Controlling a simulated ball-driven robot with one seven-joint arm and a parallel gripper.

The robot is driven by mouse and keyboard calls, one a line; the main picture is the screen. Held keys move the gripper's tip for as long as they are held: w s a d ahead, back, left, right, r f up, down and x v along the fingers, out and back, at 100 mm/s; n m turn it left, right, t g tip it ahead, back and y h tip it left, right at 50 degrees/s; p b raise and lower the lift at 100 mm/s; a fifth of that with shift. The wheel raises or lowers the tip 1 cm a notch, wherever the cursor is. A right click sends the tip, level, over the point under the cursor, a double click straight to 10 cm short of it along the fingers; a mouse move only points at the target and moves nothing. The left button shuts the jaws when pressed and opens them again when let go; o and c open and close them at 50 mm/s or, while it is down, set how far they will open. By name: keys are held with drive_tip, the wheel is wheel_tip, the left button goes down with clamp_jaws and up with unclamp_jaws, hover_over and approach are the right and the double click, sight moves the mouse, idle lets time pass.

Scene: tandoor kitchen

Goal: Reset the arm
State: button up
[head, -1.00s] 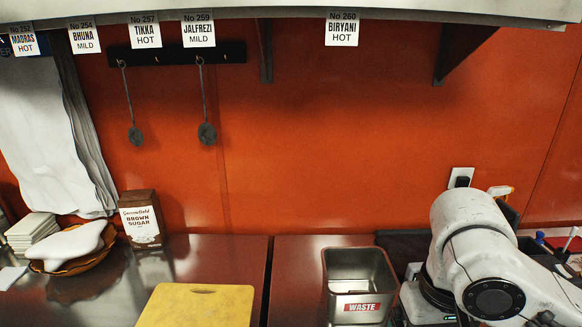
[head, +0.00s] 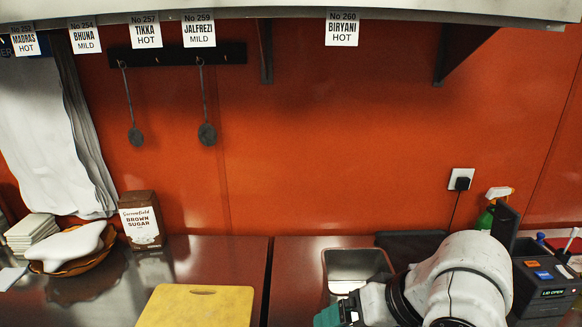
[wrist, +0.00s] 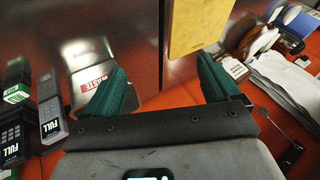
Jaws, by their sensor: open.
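My gripper (wrist: 160,90) shows in the wrist view with its two green fingers spread wide apart and nothing between them. In the head view a green part of my gripper (head: 330,316) shows at the bottom, in front of the waste bin. My white arm (head: 462,270) bends in from the lower right. The steel waste bin (head: 358,262) stands on the counter, its lower front hidden by my arm. In the wrist view the bin (wrist: 88,52) lies beyond the left finger.
A yellow cutting board (head: 196,306) lies left of the bin. A brown sugar box (head: 142,220) and a bowl (head: 60,266) with a white cloth stand at the left. A dark device (head: 545,284) and a green spray bottle (head: 486,217) are at the right. Ladles hang on the wall.

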drive_tip(key=s+d+f, duration=0.2)
drive_tip(key=s+f, duration=0.1)
drive_tip(key=f, duration=0.2)
drive_tip(key=s+d+f+m+h, duration=0.1)
drive_tip(key=s+f, duration=0.2)
drive_tip(key=f, duration=0.3)
drive_tip(key=s+d+f+m, duration=0.1)
drive_tip(key=s+d+f, duration=0.1)
drive_tip(key=f, duration=0.4)
drive_tip(key=shift+s+d+f, duration=0.15)
drive_tip(key=shift+s+d, duration=0.15)
drive_tip(key=shift+s, duration=0.5)
drive_tip(key=s+d+f+g+h, duration=0.1)
drive_tip(key=s+d+f+h, duration=0.1)
drive_tip(key=s+d+f, duration=0.3)
drive_tip(key=s+d+f+g+h, duration=0.1)
drive_tip(key=s+d+f+h, duration=0.2)
drive_tip(key=s, duration=0.9)
drive_tip(key=d+f, duration=0.2)
drive_tip(key=d, duration=0.2)
drive_tip(key=shift+s+d+g+b, duration=0.2)
drive_tip(key=shift+g+b, duration=0.15)
drive_tip(key=shift+g, duration=0.05)
